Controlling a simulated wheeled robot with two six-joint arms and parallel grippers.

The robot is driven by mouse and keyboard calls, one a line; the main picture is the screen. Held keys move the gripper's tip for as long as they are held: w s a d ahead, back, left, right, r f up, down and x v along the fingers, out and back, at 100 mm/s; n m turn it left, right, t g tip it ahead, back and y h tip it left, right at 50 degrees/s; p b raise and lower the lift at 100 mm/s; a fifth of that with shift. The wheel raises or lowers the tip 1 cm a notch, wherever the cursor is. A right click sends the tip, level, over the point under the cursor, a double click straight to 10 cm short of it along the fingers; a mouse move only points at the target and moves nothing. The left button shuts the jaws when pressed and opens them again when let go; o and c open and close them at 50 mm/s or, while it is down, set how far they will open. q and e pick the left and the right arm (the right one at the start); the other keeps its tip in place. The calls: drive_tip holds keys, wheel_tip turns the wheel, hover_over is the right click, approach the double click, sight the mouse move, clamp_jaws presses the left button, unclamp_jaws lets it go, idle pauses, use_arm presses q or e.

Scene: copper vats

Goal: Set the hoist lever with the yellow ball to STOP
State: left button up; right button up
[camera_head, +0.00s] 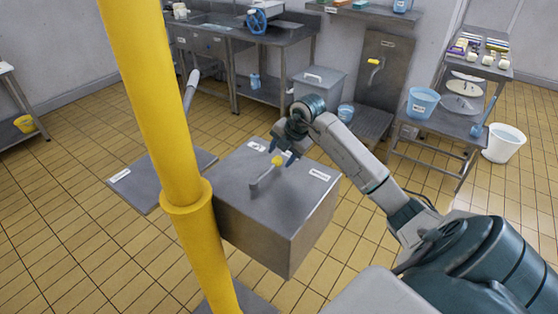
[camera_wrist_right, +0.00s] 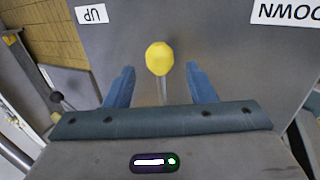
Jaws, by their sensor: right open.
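The hoist lever (camera_head: 264,176) is a short grey rod with a yellow ball (camera_head: 277,160) at its end, on top of a grey metal box (camera_head: 285,212). The ball (camera_wrist_right: 160,58) also shows in the right wrist view, with the rod below it. My right gripper (camera_head: 284,154) is open at the ball. In the wrist view its blue fingers (camera_wrist_right: 159,80) stand either side of the rod, apart from it. The UP label (camera_wrist_right: 91,14) is at left and the DOWN label (camera_wrist_right: 287,12) at right, both upside down. I see no readable STOP label. My left gripper is out of view.
A thick yellow post (camera_head: 150,100) stands in front of the box on the left. A grey panel with a label (camera_head: 121,175) lies beside it. Metal benches (camera_head: 275,38) and a rack with a blue bucket (camera_head: 422,103) stand behind. Tiled floor is open at left.

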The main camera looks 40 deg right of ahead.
drive_tip(key=b+v, duration=0.2)
drive_tip(key=v, duration=0.6)
idle(0.4)
